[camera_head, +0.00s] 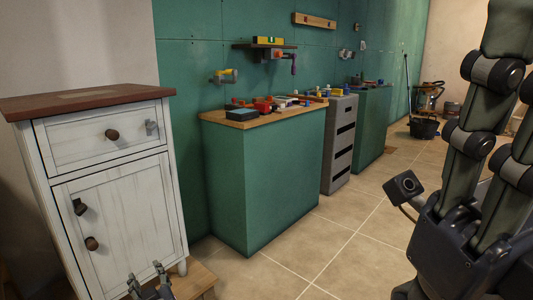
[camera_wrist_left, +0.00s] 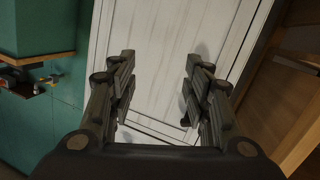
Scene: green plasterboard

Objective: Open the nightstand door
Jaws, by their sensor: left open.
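The white nightstand (camera_head: 152,170) with a red-brown top stands at the left in the head view. Its lower door (camera_head: 130,225) looks closed. Two dark knob-like fittings sit near the door's left edge, an upper one (camera_head: 80,207) and a lower round knob (camera_head: 91,243). The drawer (camera_head: 75,146) above has a dark knob (camera_head: 112,134) and looks shut. My left gripper (camera_head: 147,270) is open and empty at the bottom edge, low in front of the door. In the left wrist view the white door panel (camera_wrist_left: 155,75) fills the gap between the open fingers (camera_wrist_left: 158,68).
A green workbench (camera_head: 265,180) with tools on its wooden top stands right of the nightstand, with a grey drawer unit (camera_head: 340,145) beyond. A low wooden piece (camera_head: 193,280) lies by the nightstand's foot. Tiled floor (camera_head: 340,240) is clear in the middle.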

